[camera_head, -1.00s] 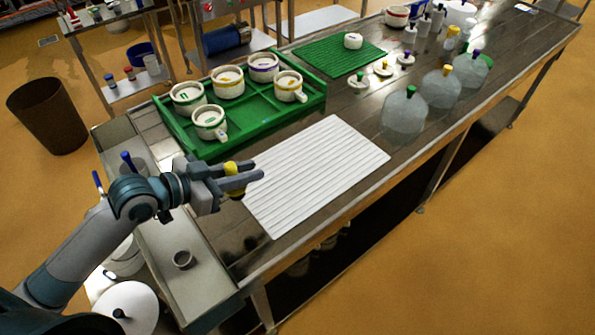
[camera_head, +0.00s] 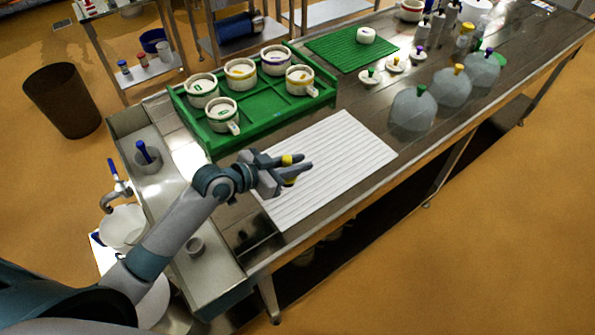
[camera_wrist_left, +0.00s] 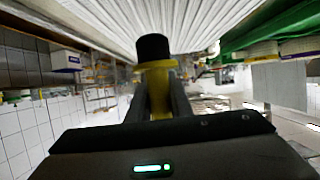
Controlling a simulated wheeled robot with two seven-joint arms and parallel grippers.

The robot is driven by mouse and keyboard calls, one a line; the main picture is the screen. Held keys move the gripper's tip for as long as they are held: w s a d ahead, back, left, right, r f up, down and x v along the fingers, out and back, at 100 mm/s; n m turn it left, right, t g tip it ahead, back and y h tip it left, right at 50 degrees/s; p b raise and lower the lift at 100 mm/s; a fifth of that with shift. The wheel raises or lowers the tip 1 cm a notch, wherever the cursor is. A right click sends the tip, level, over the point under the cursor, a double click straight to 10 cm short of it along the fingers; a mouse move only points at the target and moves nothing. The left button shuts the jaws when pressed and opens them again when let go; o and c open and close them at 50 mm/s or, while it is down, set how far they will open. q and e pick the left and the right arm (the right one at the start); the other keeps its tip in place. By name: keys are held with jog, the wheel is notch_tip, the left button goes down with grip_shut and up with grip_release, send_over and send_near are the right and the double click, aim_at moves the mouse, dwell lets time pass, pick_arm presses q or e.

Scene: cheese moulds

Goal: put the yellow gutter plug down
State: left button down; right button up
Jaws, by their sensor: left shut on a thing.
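The yellow gutter plug (camera_head: 289,160) is between the fingers of my left gripper (camera_head: 290,170), which is shut on it. In the left wrist view the plug (camera_wrist_left: 157,65) shows a yellow collar and a black end pointing away from the gripper. The gripper is over the left part of the white ribbed mat (camera_head: 335,165). I cannot tell its exact height above the mat. The fingers partly hide the plug in the head view. My right gripper is not in view.
A green tray (camera_head: 262,121) with several white moulds stands behind the mat. Several clear domes with coloured knobs, such as the green-knobbed dome (camera_head: 413,110), stand to the right. A metal basin (camera_head: 170,178) with a small grey cup (camera_head: 195,247) lies left. The mat's right part is clear.

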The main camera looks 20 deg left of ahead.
pick_arm(q)
jog(key=shift+f+p, duration=0.65)
jog(key=shift+f, duration=1.35)
jog(key=shift+f, duration=0.15)
jog(key=c, duration=1.6)
grip_release()
jog(key=shift+s+r, duration=0.1)
jog(key=shift+r, duration=0.1)
